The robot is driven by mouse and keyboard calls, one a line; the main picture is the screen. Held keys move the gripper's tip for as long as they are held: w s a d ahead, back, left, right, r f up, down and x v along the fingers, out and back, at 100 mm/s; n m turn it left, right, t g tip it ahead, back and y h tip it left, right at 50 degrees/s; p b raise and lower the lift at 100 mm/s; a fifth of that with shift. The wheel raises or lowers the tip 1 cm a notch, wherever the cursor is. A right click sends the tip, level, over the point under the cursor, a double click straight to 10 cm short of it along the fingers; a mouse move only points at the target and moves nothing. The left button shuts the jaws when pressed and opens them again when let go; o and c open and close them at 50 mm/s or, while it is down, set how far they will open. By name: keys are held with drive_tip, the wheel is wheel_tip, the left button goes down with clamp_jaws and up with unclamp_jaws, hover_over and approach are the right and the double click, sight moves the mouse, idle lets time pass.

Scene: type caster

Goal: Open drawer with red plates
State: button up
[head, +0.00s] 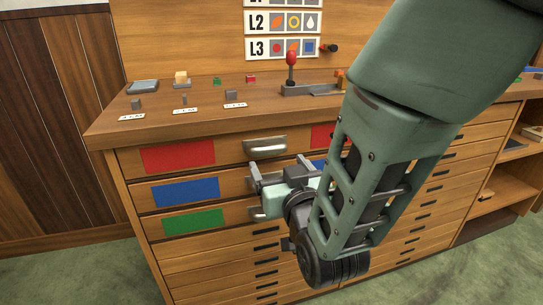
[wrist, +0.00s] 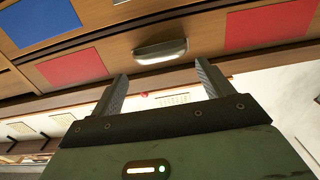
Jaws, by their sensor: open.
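The top drawer has a left red plate (head: 178,157), a right red plate (head: 322,135) and a silver handle (head: 265,146) between them. It looks shut. My gripper (head: 280,170) is open and empty in front of the drawers, just below that handle in the head view. In the wrist view the handle (wrist: 160,50) shows just beyond and between my two fingertips (wrist: 162,76), with a red plate (wrist: 72,67) to the left and another (wrist: 268,27) to the right. The fingers look apart from the handle. My arm hides the right part of the drawer front.
Below are a drawer with a blue plate (head: 187,191) and one with a green plate (head: 194,222), then several narrow drawers. The wooden top (head: 205,97) overhangs the drawers and carries small blocks and a red-knobbed lever (head: 291,60). Open shelves (head: 495,190) stand at the right.

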sight(270, 151)
drive_tip(key=shift+x, duration=2.6)
drive_tip(key=c, duration=1.2)
drive_tip(key=shift+s, duration=0.15)
drive_tip(key=shift+c, duration=0.2)
